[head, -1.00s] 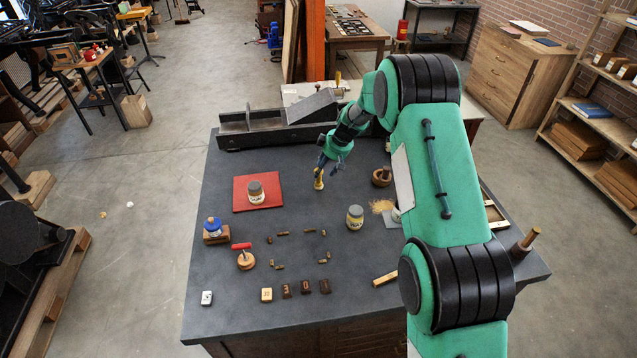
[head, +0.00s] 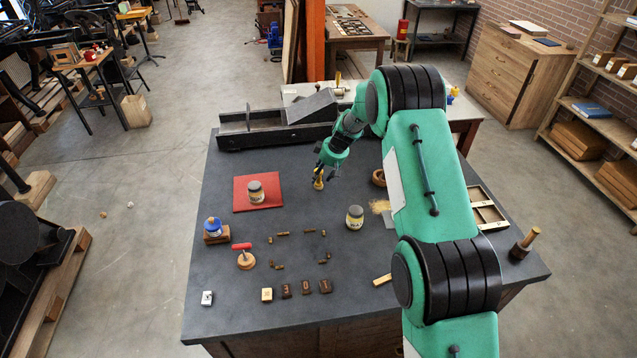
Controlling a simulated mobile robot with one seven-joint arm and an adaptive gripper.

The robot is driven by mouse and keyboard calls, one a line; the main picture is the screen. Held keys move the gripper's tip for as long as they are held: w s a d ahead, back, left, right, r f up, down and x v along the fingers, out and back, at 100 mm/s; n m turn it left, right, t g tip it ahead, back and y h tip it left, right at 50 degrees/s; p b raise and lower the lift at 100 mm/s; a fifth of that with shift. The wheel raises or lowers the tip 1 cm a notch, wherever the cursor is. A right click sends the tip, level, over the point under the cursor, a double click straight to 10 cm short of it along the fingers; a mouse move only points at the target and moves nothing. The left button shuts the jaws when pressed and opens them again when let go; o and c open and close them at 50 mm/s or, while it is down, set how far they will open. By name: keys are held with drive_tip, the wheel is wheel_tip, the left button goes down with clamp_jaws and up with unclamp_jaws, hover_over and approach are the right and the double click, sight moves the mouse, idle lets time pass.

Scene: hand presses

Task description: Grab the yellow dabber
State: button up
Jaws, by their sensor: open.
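The yellow dabber (head: 318,183) stands on the dark table top, right of the red mat. Its upper part is partly covered by my gripper. My gripper (head: 325,174) is open, pointing down, right at the top of the dabber. The fingers are small here, so I cannot tell whether they sit around the dabber or just beside it, or whether they touch it.
A lidded jar (head: 256,191) stands on the red mat (head: 240,204), another jar (head: 355,217) nearer. A blue-topped piece (head: 213,228), a red-handled tool (head: 244,256) and several small blocks (head: 287,291) lie nearer left. A press bed (head: 275,130) spans the back.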

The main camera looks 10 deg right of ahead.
sight(319, 182)
drive_tip(key=shift+x, duration=1.5)
drive_tip(key=c, duration=1.2)
drive_tip(key=shift+o, duration=0.2)
